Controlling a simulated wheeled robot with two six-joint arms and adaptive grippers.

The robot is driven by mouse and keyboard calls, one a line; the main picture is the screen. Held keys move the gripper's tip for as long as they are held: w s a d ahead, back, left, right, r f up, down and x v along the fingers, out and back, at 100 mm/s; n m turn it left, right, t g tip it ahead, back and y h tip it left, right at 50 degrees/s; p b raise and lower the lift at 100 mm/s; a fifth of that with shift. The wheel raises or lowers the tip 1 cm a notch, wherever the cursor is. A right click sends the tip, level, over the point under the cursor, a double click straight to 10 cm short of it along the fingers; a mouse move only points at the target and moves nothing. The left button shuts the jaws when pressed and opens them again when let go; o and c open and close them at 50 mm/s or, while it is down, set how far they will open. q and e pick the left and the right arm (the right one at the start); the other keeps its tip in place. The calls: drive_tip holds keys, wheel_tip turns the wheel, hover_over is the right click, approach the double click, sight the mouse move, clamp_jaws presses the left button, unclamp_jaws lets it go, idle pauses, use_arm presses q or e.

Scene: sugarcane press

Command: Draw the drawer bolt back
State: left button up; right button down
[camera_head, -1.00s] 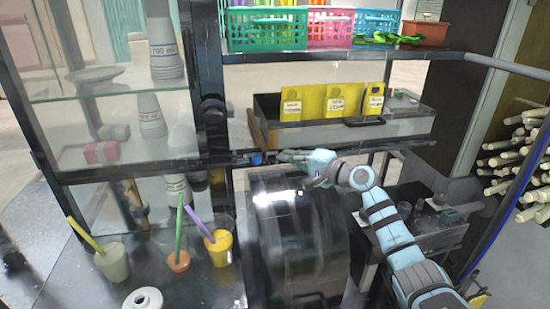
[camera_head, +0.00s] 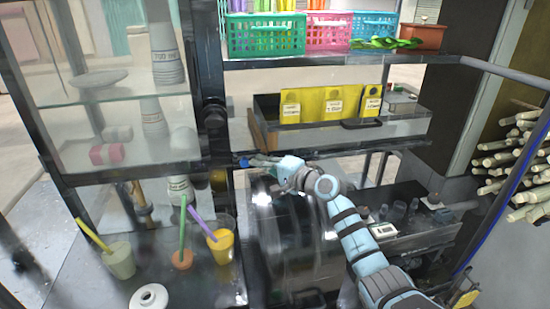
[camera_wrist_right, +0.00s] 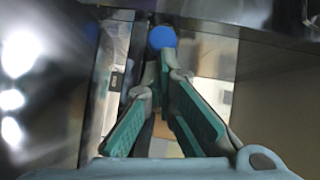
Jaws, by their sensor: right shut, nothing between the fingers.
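The drawer bolt shows as a small blue knob (camera_head: 243,162) at the left end of the bar below the drawer (camera_head: 345,133), beside the dark upright post. In the right wrist view the round blue knob (camera_wrist_right: 162,37) lies just beyond my fingertips. My right gripper (camera_head: 257,161) reaches in from the right with its tips at the knob. Its green-padded fingers (camera_wrist_right: 163,73) are shut at the tips with nothing between them. The tips look to be against or very near the knob; contact is hard to tell. My left gripper is not in view.
A dark rounded drum (camera_head: 295,240) stands below my right gripper. Cups with straws, such as the yellow one (camera_head: 221,245), stand on the lower left table. Coloured baskets (camera_head: 267,35) sit on the shelf above. Cane stalks (camera_head: 510,165) are stacked at the right.

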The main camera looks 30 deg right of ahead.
drive_tip(key=shift+f, duration=0.1)
drive_tip(key=shift+s+d+b, duration=0.1)
drive_tip(key=shift+d+b, duration=0.2)
drive_tip(key=shift+d, duration=0.2)
drive_tip(key=d, duration=0.1)
drive_tip(key=s+d+b, duration=0.1)
drive_tip(key=shift+d, duration=0.4)
drive_tip(key=v, duration=0.9)
drive_tip(key=shift+s+r+b, duration=0.2)
drive_tip(key=shift+s+b, duration=0.05)
drive_tip(key=shift+b, duration=0.05)
drive_tip(key=shift+s+d+r, duration=0.1)
drive_tip(key=shift+s+r, duration=0.05)
drive_tip(key=shift+s, duration=0.25)
